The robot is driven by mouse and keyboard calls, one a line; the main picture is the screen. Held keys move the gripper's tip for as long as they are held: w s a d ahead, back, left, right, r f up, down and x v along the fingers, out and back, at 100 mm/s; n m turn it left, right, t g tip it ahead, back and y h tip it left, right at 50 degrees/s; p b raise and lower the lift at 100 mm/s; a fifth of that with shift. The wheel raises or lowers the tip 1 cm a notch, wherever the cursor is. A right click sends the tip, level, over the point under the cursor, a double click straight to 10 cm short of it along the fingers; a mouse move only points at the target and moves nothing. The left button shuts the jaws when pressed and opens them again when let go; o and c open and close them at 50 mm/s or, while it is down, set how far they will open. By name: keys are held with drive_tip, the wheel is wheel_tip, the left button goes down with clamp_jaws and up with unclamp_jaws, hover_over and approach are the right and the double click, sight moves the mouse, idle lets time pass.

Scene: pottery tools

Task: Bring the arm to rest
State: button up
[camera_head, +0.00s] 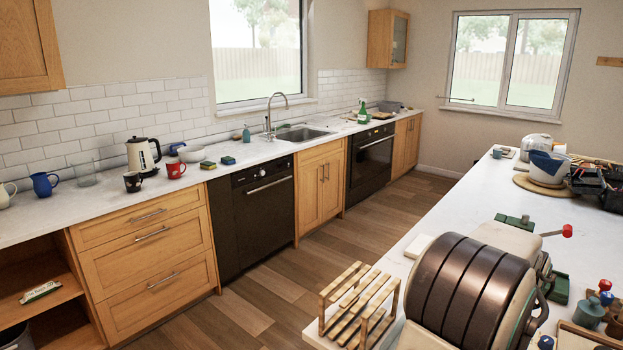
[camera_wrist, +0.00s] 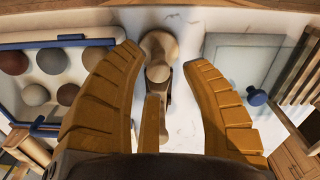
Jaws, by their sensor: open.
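In the wrist view my gripper (camera_wrist: 166,62) is open, with its two ribbed orange-brown fingers spread apart. A turned light-wood object with a rounded head (camera_wrist: 158,46) shows between and beyond the fingers, over a white marbled surface. The fingers do not visibly close on it, and its lower part is partly hidden near the gripper. In the head view my gripper cannot be seen.
A blue-rimmed tray (camera_wrist: 68,40) with several coloured balls lies left of the fingers. A grey-blue panel with a blue knob (camera_wrist: 256,96) lies right. In the head view, a large ribbed drum (camera_head: 458,290) and a slatted wooden rack (camera_head: 357,300) crowd the near worktop; floor (camera_head: 290,260) is clear.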

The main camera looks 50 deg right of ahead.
drive_tip(key=w+a+n, duration=0.2)
drive_tip(key=w+a, duration=1.2)
drive_tip(key=a, duration=0.5)
drive_tip(key=w+a+r+n+t, duration=0.2)
drive_tip(key=a+n, duration=0.4)
drive_tip(key=a, duration=0.3)
drive_tip(key=w+a+r+n+t, duration=0.1)
drive_tip(key=w+a+n, duration=0.3)
drive_tip(key=a, duration=0.5)
drive_tip(key=shift+w+a+r+n+t, duration=0.4)
drive_tip(key=shift+r+n, duration=0.35)
drive_tip(key=shift+n, duration=0.25)
